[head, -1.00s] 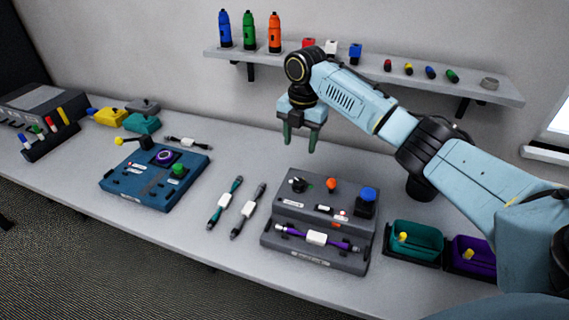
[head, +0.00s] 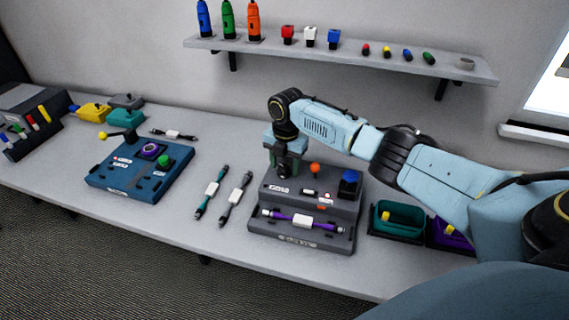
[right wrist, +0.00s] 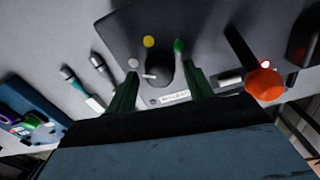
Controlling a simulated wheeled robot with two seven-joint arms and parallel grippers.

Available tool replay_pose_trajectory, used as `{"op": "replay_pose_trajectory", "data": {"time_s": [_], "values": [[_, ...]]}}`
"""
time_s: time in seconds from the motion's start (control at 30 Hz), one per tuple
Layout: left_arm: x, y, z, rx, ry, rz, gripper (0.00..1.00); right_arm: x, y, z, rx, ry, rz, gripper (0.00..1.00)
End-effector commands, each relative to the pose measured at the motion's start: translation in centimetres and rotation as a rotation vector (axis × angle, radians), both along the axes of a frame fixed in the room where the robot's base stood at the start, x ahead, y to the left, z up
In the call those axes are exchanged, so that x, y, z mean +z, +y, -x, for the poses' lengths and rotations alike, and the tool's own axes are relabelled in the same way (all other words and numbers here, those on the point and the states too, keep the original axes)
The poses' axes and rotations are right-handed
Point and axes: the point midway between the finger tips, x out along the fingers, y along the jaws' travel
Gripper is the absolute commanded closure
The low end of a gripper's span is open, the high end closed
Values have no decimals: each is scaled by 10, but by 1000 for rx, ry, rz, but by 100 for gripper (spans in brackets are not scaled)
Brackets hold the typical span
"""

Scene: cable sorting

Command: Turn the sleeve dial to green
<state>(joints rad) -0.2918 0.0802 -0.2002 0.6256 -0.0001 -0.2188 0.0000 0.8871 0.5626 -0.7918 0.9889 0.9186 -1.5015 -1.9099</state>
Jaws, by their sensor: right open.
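The grey console (head: 346,207) stands on the bench with a dark sleeve dial (right wrist: 160,70) at its back left. In the right wrist view the dial has a white pointer on its left side, on the side of a pale grey dot (right wrist: 133,64). A yellow dot (right wrist: 148,41) and a green dot (right wrist: 180,46) lie around the dial. My right gripper (head: 284,171) is open and points down, with a finger on either side of the dial. I cannot tell whether the fingers touch it. In the head view the gripper partly hides the dial. My left gripper is not in view.
An orange knob (head: 315,168) and a blue button (head: 349,179) sit right of the dial. A purple cable (head: 280,217) lies across the console's front. Two cables lie to the left, near a blue box (head: 125,182). A shelf (head: 400,66) runs along the wall behind.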

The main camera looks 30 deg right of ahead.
Motion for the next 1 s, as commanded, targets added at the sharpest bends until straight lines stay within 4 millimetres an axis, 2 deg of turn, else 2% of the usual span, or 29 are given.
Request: {"op": "replay_pose_trajectory", "data": {"time_s": [0.17, 0.5, 0.53, 0.77, 1.0], "values": [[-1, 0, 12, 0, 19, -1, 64, 0, 0, 0, 1, 0, 0, 48], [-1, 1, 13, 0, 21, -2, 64, 0, 0, 0, 1, 1, 0, 91], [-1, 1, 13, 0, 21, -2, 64, 0, 0, 0, 1, 1, 0, 92], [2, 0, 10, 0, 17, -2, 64, 1, 0, 0, -20, 2, -1, 92], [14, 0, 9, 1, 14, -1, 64, 2, 1, 1, -132, 4, -3, 92]]}}
